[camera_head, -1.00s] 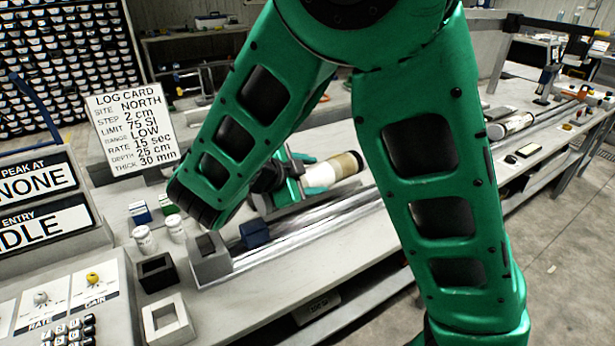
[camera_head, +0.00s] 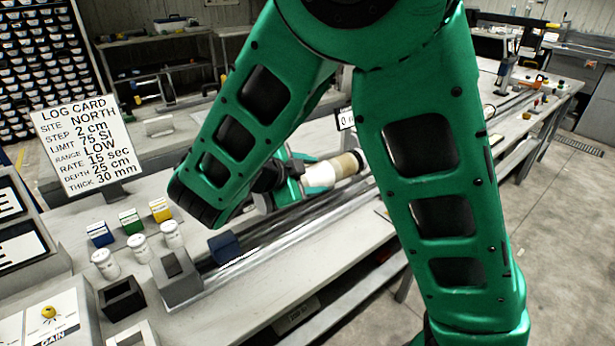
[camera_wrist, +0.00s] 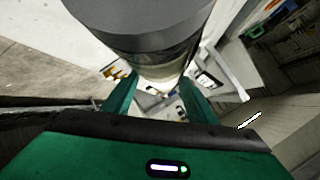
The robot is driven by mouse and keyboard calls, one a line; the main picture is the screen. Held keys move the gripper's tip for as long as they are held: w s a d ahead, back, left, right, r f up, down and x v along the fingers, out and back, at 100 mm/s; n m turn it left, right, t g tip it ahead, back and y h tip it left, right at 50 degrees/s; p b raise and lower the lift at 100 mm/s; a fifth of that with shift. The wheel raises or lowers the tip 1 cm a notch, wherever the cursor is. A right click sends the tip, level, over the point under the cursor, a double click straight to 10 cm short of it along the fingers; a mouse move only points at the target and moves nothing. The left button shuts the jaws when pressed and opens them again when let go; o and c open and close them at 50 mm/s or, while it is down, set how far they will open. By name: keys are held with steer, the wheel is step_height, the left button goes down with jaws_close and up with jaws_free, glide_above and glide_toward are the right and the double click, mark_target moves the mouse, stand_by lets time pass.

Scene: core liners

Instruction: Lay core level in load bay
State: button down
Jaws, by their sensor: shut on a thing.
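The core (camera_head: 322,175) is a cylinder with a white section and a tan section toward its right end. In the head view it is above or beside the long metal rails (camera_head: 290,232) on the bench; I cannot tell whether it touches them. My gripper (camera_head: 300,178) is shut on the core, partly hidden behind my green arm. In the wrist view the core (camera_wrist: 150,35) fills the top centre, grey and glassy, between my two green fingers (camera_wrist: 158,98). No bay is labelled as the load bay in view.
A grey block (camera_head: 178,280) and a dark blue block (camera_head: 224,247) stand at the rails' near end. Several white jars (camera_head: 139,248), small coloured boxes (camera_head: 131,221) and a black open box (camera_head: 122,298) stand to the left. A log card (camera_head: 85,145) stands behind them.

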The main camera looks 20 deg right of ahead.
steer(key=shift+f, duration=0.1)
steer(key=shift+f, duration=3.2)
steer(key=shift+f, duration=0.1)
steer(key=c, duration=0.7)
jaws_free()
steer(key=o, duration=0.7)
steer(key=shift+f, duration=0.15)
steer(key=shift+w, duration=0.1)
